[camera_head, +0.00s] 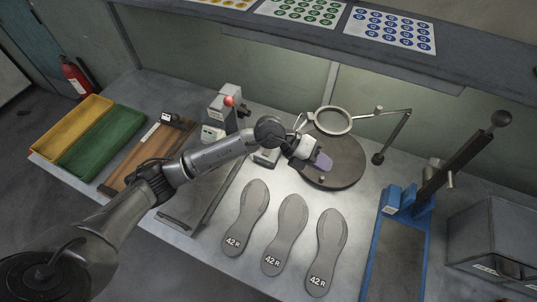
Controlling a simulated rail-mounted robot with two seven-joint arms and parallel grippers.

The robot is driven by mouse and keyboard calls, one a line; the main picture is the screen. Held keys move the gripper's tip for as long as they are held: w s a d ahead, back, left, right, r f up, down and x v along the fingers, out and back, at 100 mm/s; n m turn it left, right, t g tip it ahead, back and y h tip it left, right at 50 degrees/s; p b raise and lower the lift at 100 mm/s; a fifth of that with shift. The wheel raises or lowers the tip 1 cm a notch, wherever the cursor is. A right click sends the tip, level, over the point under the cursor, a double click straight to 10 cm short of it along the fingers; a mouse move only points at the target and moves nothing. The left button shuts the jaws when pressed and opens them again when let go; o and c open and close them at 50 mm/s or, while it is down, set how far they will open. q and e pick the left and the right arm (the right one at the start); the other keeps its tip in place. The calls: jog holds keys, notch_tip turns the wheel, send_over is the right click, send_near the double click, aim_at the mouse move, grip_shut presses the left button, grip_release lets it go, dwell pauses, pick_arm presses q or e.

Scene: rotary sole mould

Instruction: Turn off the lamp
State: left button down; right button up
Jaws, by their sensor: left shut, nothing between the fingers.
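The magnifier-style lamp has a round pale ring head (329,120) over the back of a dark round turntable (345,160). Its jointed arm (396,131) runs right to a dark base (378,158) on the table. My left gripper (313,157) reaches in from the left over the turntable's left edge, just in front of the lamp head. It looks shut and empty; its fingertips are small and hard to make out. I cannot tell whether it touches anything. A switch on the lamp is too small to tell, as is whether it is lit. My right gripper is out of view.
Three grey soles marked 42 R (286,235) lie in front. A blue lever press (396,255) stands right; yellow (75,122) and green (103,140) trays lie left. A red-knobbed device (222,112) stands behind my left arm.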

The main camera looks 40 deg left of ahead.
pick_arm(q)
jog(key=w+a+f+g+y+b, duration=0.1)
jog(key=w+a+f+y+b, duration=0.1)
jog(key=a+f+y, duration=0.3)
jog(key=w+a+f+y+b, duration=0.1)
jog(key=w+a+y+b, duration=0.1)
jog(key=a, duration=0.5)
jog(key=n+g+y+b, duration=0.2)
jog(key=n+y, duration=0.1)
jog(key=y, duration=0.2)
send_near(268, 150)
jog(key=f, duration=0.2)
jog(key=w+f, duration=0.1)
jog(key=f, duration=0.4)
jog(key=shift+w+f, duration=0.15)
jog(key=shift+f, duration=0.1)
jog(key=shift+a, duration=0.1)
